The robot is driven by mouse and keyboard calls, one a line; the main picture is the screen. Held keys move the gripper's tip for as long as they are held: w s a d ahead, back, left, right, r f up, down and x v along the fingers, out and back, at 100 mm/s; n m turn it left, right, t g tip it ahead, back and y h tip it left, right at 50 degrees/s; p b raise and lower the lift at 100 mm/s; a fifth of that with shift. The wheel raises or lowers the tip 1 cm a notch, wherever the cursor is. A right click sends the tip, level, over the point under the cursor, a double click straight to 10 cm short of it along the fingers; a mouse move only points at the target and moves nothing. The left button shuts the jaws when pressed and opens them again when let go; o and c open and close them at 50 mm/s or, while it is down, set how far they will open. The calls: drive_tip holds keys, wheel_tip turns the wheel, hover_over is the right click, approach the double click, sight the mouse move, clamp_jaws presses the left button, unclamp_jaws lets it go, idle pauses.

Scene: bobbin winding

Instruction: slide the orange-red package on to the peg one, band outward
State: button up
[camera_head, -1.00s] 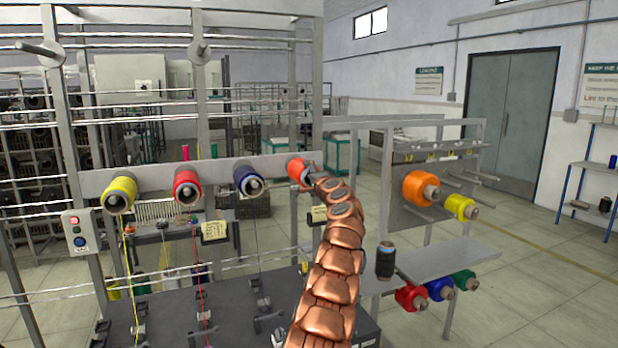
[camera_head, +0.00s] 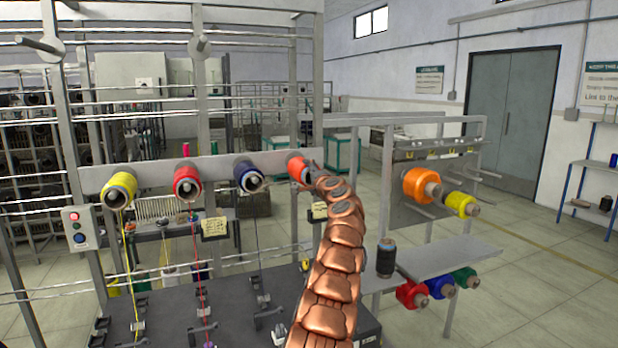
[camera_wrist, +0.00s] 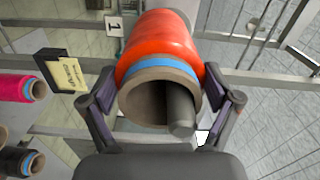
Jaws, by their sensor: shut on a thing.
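The orange-red package (camera_head: 297,168) is at the right end of the rail in the head view, partly hidden by my arm. In the wrist view the package (camera_wrist: 160,50) has a blue band (camera_wrist: 160,70) at its near end, facing my gripper and away from the rail. A grey peg (camera_wrist: 181,112) runs through its hollow tube, off-centre to the lower right, its rounded end showing at the tube's mouth. My gripper (camera_wrist: 162,110) has one finger on each side of the tube end and is shut on it.
A stand at the right bears an orange package (camera_head: 420,185) and others. A dark bobbin (camera_head: 386,258) stands on its shelf (camera_head: 450,262).

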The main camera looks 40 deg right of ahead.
idle(0.4)
drive_tip(key=o, duration=1.5)
drive_tip(key=shift+s, duration=0.15)
drive_tip(key=shift+s+a+r, duration=0.25)
drive_tip(key=shift+s+r, duration=0.05)
drive_tip(key=shift+s, duration=0.2)
drive_tip(key=shift+s+a+f, duration=0.15)
drive_tip(key=shift+s+f, duration=0.1)
drive_tip(key=shift+s, duration=0.35)
drive_tip(key=shift+s+a+r, duration=0.25)
drive_tip(key=shift+s+a, duration=0.05)
drive_tip(key=shift+s, duration=0.35)
drive_tip(key=v, duration=0.3)
drive_tip(key=shift+s+f, duration=0.15)
drive_tip(key=shift+s, duration=0.15)
